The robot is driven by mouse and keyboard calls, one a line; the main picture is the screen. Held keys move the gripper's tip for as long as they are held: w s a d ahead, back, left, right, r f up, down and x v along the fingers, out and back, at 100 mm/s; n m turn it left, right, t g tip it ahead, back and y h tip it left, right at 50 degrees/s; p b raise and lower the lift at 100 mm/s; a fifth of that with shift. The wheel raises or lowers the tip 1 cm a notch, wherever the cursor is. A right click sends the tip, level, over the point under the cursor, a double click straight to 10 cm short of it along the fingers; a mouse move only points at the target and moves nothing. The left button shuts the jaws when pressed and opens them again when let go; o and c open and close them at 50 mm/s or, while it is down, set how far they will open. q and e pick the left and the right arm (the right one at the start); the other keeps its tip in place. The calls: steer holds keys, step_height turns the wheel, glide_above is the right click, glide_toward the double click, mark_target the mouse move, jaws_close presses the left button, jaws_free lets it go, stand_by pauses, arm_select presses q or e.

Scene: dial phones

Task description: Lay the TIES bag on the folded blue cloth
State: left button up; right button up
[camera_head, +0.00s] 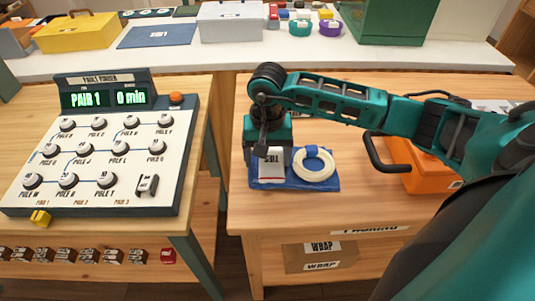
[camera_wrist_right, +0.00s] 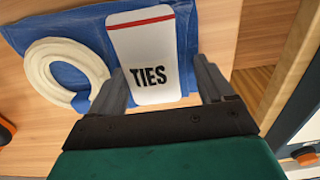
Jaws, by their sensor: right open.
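The white TIES bag (camera_head: 271,166) with a red stripe is over the left part of the folded blue cloth (camera_head: 325,184). In the right wrist view, the TIES bag (camera_wrist_right: 147,40) lies flat against the blue cloth (camera_wrist_right: 92,18). My right gripper (camera_head: 268,146) is just above the bag. Its fingers (camera_wrist_right: 160,72) are open, one on each side of the bag, and the cloth shows around it. The gripper hides part of the bag in the head view. My left gripper is not in view.
A white ring with a blue band (camera_head: 314,168) lies on the cloth beside the bag. An orange case with a black handle (camera_head: 420,172) stands to the right. A dial panel (camera_head: 98,155) stands on the left table. The wooden tabletop (camera_head: 300,212) before the cloth is clear.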

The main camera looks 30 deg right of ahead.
steer(key=shift+s+f, duration=0.1)
steer(key=shift+s, duration=0.05)
step_height(320, 180, up, 2)
steer(key=shift+d+r+p, duration=0.1)
steer(key=shift+p, duration=0.7)
step_height(320, 180, up, 11)
